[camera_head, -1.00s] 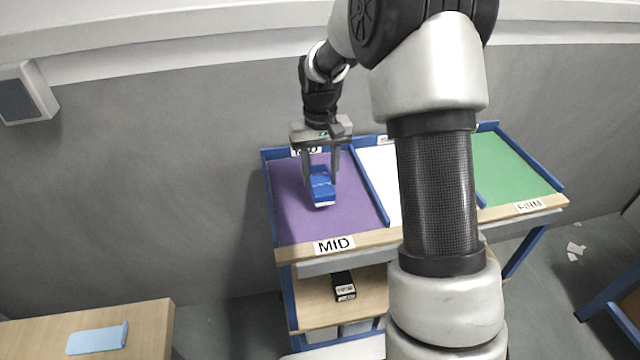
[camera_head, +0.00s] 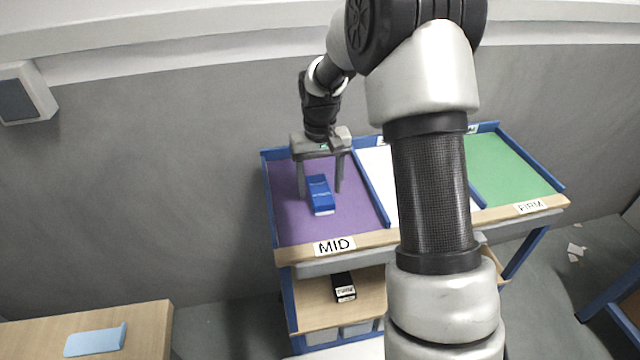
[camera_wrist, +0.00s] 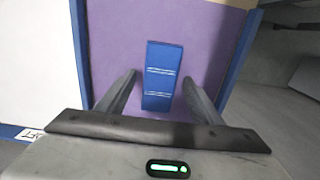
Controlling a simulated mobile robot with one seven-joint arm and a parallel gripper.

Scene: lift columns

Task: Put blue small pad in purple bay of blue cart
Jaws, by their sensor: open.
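The blue small pad (camera_head: 320,195) lies in the purple bay (camera_head: 350,213) at the left end of the blue cart's top. It also shows in the wrist view (camera_wrist: 160,75), lying flat on the purple surface. My gripper (camera_head: 320,190) is over the purple bay with its fingers on either side of the pad. In the wrist view the open fingers (camera_wrist: 157,88) stand apart from the pad, with gaps on both sides. The blue cart (camera_head: 288,300) has a wooden front edge with a MID label (camera_head: 334,246) below the purple bay.
A white bay (camera_head: 379,160) and a green bay (camera_head: 510,165) lie to the right. My arm hides part of the white bay. A black box (camera_head: 343,286) sits on the lower shelf.

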